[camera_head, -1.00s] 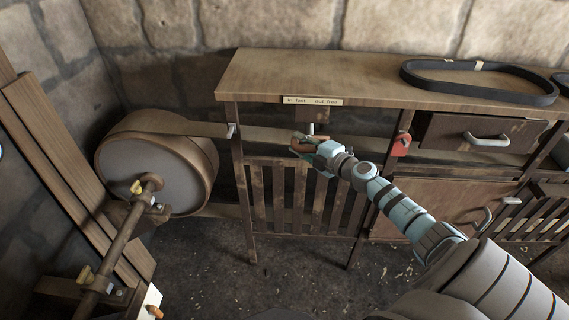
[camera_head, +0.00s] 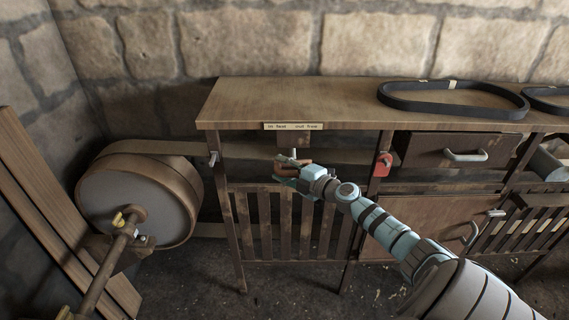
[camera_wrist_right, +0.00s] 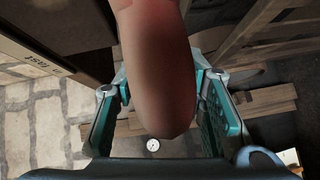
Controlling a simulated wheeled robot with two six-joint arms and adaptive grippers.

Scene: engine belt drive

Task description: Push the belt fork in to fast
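The belt fork's reddish-brown handle (camera_head: 305,162) is below the small label (camera_head: 293,126) on the bench's front edge. A pale metal pin shows just above it. My right gripper (camera_head: 288,168) is at this handle, coming from the front right. In the right wrist view the handle (camera_wrist_right: 158,70) fills the space between the teal fingers (camera_wrist_right: 160,88), its rounded end pointing toward the palm. One finger is on each side, close to the handle; whether both press on it I cannot tell. The fork behind the handle is hidden. My left gripper is not in view.
A large flat-belt pulley (camera_head: 140,200) stands at the left, its belt running behind the bench legs. A red tag-like part (camera_head: 382,164) hangs right of the gripper. Black belts (camera_head: 452,98) lie on the bench top (camera_head: 300,97). Drawers and slatted panels are below.

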